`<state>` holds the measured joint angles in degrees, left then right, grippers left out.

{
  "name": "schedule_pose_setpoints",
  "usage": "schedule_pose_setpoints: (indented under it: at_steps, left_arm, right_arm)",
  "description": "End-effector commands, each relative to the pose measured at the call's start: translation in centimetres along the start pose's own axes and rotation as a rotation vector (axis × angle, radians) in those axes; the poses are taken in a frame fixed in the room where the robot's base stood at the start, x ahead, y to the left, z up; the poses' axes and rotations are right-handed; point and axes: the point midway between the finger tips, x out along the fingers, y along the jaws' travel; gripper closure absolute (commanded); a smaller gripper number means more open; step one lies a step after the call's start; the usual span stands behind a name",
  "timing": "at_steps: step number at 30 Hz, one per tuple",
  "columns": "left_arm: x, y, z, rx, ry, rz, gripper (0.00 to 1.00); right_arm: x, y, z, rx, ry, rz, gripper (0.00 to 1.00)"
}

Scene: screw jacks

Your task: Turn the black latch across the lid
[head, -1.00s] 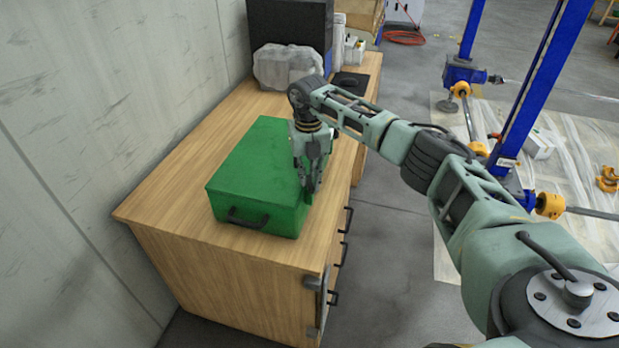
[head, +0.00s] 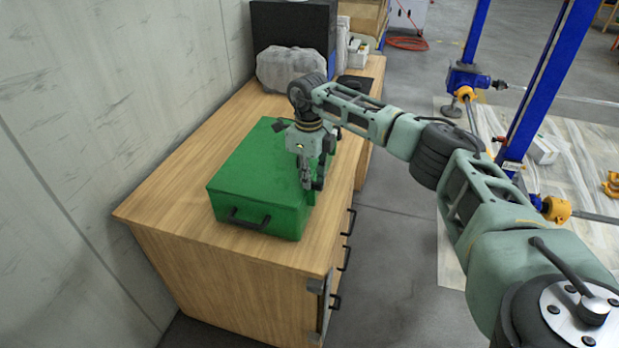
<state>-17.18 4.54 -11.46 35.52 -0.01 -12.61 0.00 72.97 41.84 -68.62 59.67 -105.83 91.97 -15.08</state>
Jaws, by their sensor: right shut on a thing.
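A green metal box (head: 245,172) with a closed lid stands on the wooden cabinet. A black handle (head: 247,220) is on its near short side. My right gripper (head: 312,186) points down at the box's right long side, near the lid's edge. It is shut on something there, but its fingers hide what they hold. I cannot make out the black latch clearly; it is likely hidden by the gripper. My left gripper is not in view.
The wooden cabinet top (head: 165,205) is clear to the left of the box. Blue lift posts (head: 545,85) rise from the floor at right.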

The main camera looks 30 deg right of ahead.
Motion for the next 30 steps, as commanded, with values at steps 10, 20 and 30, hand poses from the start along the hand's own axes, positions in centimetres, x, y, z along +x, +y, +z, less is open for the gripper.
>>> schedule_pose_setpoints:
  at_steps: [10,20,30]
  left_arm:
    - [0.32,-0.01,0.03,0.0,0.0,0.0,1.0]
    - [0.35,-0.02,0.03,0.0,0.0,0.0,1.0]
    - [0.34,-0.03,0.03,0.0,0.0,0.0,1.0]
  right_arm:
    - [-0.1,0.1,0.07,-0.149,-0.003,-0.002,1.0]
    - [-0.13,0.12,0.07,-0.18,-0.004,-0.002,1.0]
    - [-0.13,0.11,0.07,-0.178,-0.004,-0.002,0.8]
